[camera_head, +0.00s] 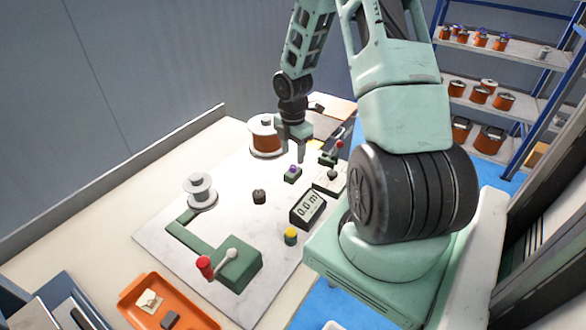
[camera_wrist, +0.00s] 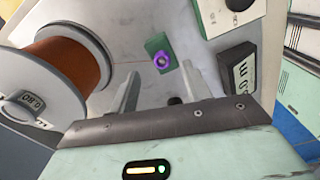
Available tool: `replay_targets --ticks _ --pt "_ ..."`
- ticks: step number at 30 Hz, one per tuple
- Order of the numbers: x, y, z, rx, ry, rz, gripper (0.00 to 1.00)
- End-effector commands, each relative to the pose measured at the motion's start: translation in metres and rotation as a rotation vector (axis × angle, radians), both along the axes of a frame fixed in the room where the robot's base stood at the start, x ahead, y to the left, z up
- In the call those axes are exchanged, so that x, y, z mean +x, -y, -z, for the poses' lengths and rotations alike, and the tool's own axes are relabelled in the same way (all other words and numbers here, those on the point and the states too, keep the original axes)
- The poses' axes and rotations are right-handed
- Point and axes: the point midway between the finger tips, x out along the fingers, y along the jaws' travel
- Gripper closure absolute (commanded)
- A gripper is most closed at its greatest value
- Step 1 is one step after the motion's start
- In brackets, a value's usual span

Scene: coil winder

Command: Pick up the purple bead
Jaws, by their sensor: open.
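The small purple bead (camera_wrist: 163,61) sits on a green block (camera_wrist: 152,46) in the wrist view, ahead of my fingertips. The bead looks like a ring with a pale centre. In the head view the bead (camera_head: 293,168) shows as a tiny purple spot on the green block (camera_head: 292,177), near the middle of the white plate. My gripper (camera_head: 293,148) is above the plate, just up from the bead in the picture. In the wrist view my gripper (camera_wrist: 160,82) has its two fingers apart, with nothing between them. The bead is apart from both fingers.
A copper wire spool (camera_head: 265,134) stands close left of my gripper. A display box (camera_head: 308,207), a dark knob (camera_head: 259,196) and a lever unit (camera_head: 331,154) are nearby. A green winder with a red-handled crank (camera_head: 235,268) and an orange tray (camera_head: 165,303) are nearer the front.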

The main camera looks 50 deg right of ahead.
Motion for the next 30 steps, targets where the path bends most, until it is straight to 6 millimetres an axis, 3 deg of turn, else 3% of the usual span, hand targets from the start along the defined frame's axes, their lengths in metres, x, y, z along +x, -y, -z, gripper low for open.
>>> replay_targets --ticks 9,17,22,30 --pt "-0.003 -0.004 0.041 0.002 -0.003 -0.001 0.52" --pt "-0.003 -0.003 0.043 0.000 -0.001 0.000 0.52" --pt "-0.003 -0.003 0.043 0.001 -0.001 0.000 0.99" --pt "-0.003 -0.003 0.043 0.001 -0.001 0.000 1.00"
